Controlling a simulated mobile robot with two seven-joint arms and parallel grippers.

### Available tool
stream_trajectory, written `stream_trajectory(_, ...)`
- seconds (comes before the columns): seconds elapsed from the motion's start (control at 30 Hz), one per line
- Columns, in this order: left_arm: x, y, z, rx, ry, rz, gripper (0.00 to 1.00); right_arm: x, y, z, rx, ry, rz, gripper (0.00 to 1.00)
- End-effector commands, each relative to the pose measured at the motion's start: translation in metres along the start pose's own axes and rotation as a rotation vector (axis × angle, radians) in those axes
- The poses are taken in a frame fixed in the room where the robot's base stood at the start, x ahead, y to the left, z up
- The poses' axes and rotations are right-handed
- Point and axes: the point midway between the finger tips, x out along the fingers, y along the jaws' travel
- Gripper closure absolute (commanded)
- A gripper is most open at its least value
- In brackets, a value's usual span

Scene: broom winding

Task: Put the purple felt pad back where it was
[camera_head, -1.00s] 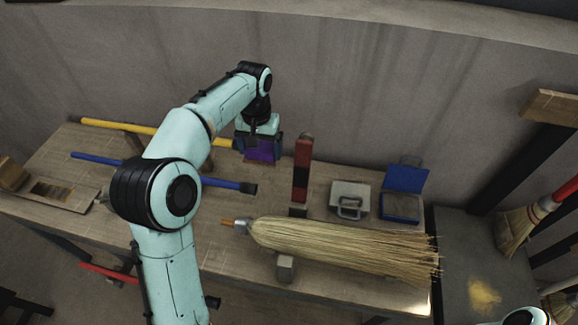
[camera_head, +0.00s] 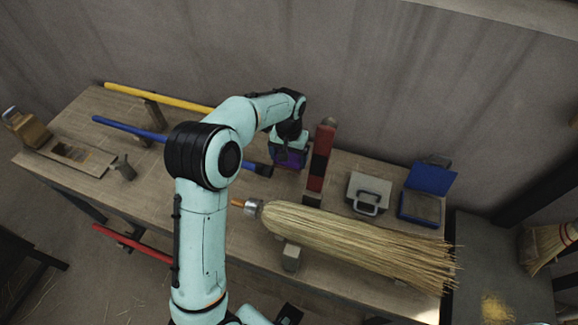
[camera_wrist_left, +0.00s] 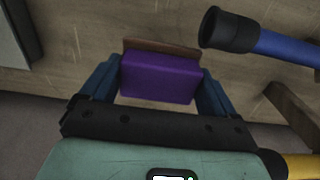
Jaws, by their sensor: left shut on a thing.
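The purple felt pad (camera_head: 292,158) is held by my left gripper (camera_head: 290,153), above the rear middle of the workbench (camera_head: 215,190). In the left wrist view the purple pad (camera_wrist_left: 160,77) sits between the two blue fingers (camera_wrist_left: 160,85), and the gripper is shut on it. A thin brown edge (camera_wrist_left: 160,47) shows along the pad's far side; I cannot tell if it belongs to the pad. The wrist partly hides the pad. My right gripper does not show.
A straw broom head (camera_head: 350,238) lies along the front right. Behind it are a grey block with a handle (camera_head: 368,192) and an open blue box (camera_head: 428,180). A blue rod (camera_head: 130,128) and a yellow rod (camera_head: 155,97) lie at left; the blue rod's black end is near the gripper.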

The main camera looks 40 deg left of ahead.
Motion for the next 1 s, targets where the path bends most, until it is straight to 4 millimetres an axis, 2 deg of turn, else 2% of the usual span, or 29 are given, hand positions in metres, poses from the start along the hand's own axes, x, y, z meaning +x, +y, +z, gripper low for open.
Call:
stream_trajectory(0.17,0.011,0.0,0.0,0.0,0.0,0.0,0.39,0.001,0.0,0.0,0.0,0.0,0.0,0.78)
stream_trajectory(0.43,0.048,0.0,0.0,0.0,-0.001,0.0,0.39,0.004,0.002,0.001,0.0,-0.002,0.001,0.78)
stream_trajectory(0.83,0.053,0.0,0.0,0.0,0.001,0.0,0.39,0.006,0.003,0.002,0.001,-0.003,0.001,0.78)
stream_trajectory(0.87,0.052,0.0,0.0,0.0,0.001,0.0,0.01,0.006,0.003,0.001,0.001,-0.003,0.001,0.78)
stream_trajectory(1.0,0.052,0.0,0.0,0.001,0.001,0.0,0.0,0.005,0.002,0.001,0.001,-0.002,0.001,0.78)
